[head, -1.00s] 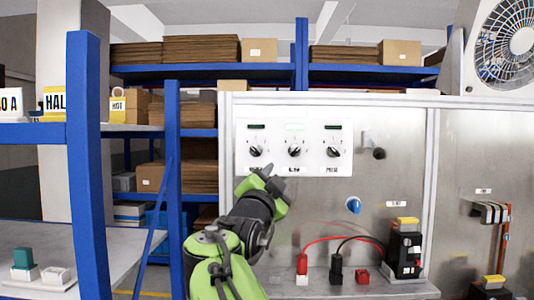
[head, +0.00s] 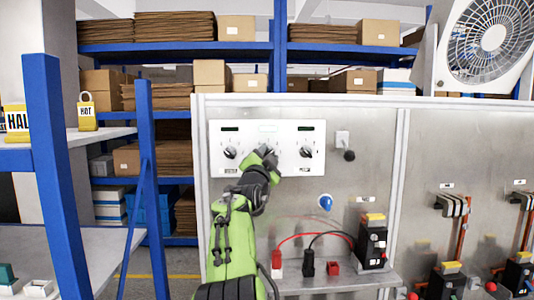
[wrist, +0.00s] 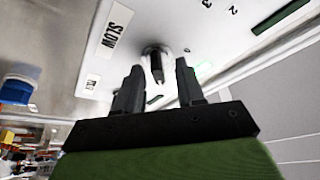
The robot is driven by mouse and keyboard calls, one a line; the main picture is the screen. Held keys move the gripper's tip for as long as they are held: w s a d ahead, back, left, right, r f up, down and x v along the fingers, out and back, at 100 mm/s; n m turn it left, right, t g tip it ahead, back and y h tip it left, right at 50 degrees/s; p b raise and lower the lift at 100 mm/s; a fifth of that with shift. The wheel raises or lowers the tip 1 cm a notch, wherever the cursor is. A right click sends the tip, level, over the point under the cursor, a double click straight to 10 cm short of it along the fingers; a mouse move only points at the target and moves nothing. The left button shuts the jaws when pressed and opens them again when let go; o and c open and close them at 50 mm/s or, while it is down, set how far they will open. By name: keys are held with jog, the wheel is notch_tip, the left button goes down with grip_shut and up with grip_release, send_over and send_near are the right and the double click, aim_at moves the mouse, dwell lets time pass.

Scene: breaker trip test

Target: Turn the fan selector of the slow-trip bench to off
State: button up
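A white selector panel (head: 218,165) with three black dials is on the metal bench front in the head view. My gripper (head: 266,153) is at its middle dial and mostly hides it. In the wrist view my gripper (wrist: 159,68) is open, with one finger on each side of a dark dial (wrist: 155,62). Finger contact with the dial cannot be told. A label reading SLOW (wrist: 113,36) is beside this dial. The dial's pointer setting is unclear. The left dial (head: 230,152) and right dial (head: 306,151) are uncovered.
A blue knob (head: 325,203) sits on the bench front below right of the panel; it also shows in the wrist view (wrist: 17,89). A grey fitting with a black knob (head: 348,155) projects right of the panel. Red and black leads (head: 315,236) run lower down. A white fan (head: 490,42) stands above.

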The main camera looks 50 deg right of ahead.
jog(key=shift+c, duration=0.3)
jog(key=shift+f, duration=0.1)
grip_shut()
jog(key=shift+s+f+n+b, duration=0.1)
jog(key=shift+n+b, duration=0.2)
jog(key=shift+b, duration=0.05)
jog(key=n+t+y, duration=0.2)
jog(key=n+t, duration=0.1)
jog(key=n, duration=0.5)
jog(key=n+t+y+b, duration=0.1)
jog(key=n+t+y, duration=0.1)
jog(key=n, duration=0.6)
jog(key=n+t+y, duration=0.3)
jog(key=n, duration=0.5)
jog(key=shift+s+d+t+y+b, duration=0.3)
jog(key=shift+s+d+y, duration=0.05)
jog(key=shift+d+y, duration=0.05)
jog(key=shift+n, duration=0.5)
